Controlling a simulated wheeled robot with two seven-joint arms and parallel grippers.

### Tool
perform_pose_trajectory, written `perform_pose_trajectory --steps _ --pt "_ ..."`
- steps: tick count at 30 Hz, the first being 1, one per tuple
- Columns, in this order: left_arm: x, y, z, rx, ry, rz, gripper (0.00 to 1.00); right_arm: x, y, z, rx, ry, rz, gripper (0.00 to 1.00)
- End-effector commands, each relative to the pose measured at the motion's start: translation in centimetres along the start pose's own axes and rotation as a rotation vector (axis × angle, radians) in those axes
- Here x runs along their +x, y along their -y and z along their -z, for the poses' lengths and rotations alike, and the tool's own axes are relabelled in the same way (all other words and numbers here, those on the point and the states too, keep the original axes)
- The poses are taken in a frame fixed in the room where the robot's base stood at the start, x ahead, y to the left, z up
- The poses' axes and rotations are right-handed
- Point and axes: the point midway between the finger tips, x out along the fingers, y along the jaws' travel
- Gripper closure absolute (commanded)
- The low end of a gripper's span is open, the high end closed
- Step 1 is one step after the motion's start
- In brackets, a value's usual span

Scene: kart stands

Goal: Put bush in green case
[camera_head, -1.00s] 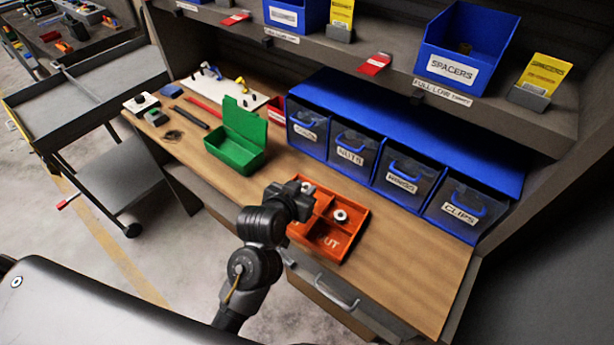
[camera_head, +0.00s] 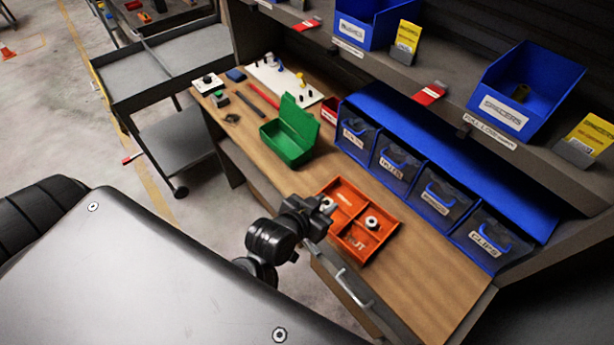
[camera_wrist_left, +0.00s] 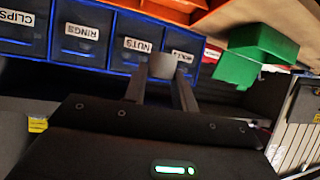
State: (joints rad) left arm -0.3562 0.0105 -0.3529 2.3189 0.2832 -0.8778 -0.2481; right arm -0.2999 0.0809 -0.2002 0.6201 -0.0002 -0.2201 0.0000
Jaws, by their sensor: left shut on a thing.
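The green case (camera_head: 287,147) stands open on the wooden bench, its lid raised at the back. It also shows in the left wrist view (camera_wrist_left: 240,68). My left gripper (camera_head: 325,205) is shut on a small grey bush (camera_wrist_left: 162,66), seen between the fingertips in the left wrist view. In the head view the gripper is at the near left edge of the orange divided tray (camera_head: 384,246), with the green case farther back and to the left. The bush is small and partly hidden by the fingers in the head view. My right gripper is not in view.
A pale ring-shaped part (camera_head: 372,222) lies in the orange tray. Blue labelled drawers (camera_head: 400,162) line the bench's back, under a shelf with blue bins (camera_head: 520,95). Tools and a white board (camera_head: 284,82) lie beyond the case. Bare bench separates the tray and case.

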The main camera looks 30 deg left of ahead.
Motion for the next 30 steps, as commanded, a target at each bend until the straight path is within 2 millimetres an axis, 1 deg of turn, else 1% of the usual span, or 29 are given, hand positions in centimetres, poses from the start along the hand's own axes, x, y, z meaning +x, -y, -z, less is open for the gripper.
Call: perform_pose_trajectory --steps 1,6,16,17,19,20,30 --pt "0.9 1.0 0.1 0.016 -0.007 -0.002 0.94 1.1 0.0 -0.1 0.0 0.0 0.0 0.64" --pt "2.5 3.9 1.3 0.038 -0.005 -0.024 0.94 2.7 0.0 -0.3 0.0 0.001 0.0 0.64" --pt "4.3 7.6 3.7 0.079 -0.004 -0.086 0.94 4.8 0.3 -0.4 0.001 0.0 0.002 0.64" --pt "4.5 7.7 4.1 0.081 -0.008 -0.096 0.94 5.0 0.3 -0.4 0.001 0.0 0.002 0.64" --pt "4.7 8.5 4.5 0.085 -0.003 -0.103 0.94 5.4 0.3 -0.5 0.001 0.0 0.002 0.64" --pt "4.8 8.4 4.7 0.084 -0.005 -0.113 0.94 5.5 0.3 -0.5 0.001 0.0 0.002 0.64" --pt "5.7 10.4 6.5 0.096 -0.003 -0.157 0.94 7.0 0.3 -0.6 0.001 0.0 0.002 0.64"
